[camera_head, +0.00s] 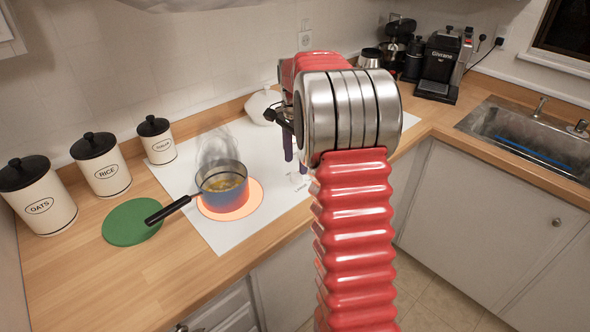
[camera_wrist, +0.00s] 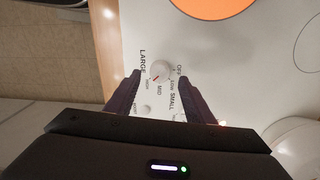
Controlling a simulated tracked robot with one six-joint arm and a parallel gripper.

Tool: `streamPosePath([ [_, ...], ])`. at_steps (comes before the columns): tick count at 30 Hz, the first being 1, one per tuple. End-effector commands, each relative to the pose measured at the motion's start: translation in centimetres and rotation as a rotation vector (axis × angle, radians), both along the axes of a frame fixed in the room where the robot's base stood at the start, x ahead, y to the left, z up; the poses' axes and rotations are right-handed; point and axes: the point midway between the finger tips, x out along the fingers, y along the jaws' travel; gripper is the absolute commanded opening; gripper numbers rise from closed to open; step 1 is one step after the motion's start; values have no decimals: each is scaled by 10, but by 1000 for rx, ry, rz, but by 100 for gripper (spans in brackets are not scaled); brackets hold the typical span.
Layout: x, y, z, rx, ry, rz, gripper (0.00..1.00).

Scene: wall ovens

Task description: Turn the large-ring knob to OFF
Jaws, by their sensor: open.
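The large-ring knob (camera_wrist: 162,70) is a small white round knob on the white cooktop in the wrist view, beside the word LARGE. Its red mark is on its lower-left side, toward the small lettering between LARGE and MID; OFF is printed to its right. My gripper (camera_wrist: 160,76) is open, one dark finger on each side of the knob in the picture. I cannot tell whether either finger touches it. In the head view my gripper (camera_head: 295,158) is partly hidden behind my arm, above the cooktop's right part. The large ring (camera_head: 230,205) glows orange.
A steaming blue pot (camera_head: 224,190) stands on the glowing ring, its black handle pointing left toward a green round mat (camera_head: 131,222). Several canisters line the wall at left. A white kettle-like object (camera_head: 262,104) stands behind. A second knob (camera_wrist: 147,109) is near my left finger.

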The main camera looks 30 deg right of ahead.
Motion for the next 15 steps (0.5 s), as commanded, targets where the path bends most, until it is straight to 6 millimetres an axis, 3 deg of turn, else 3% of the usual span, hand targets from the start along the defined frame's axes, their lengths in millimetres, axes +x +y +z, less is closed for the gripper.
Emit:
streamPosePath([
  [6,-1,0,-29,1,2,0,49],
  [15,-2,0,-39,0,0,0,49],
])
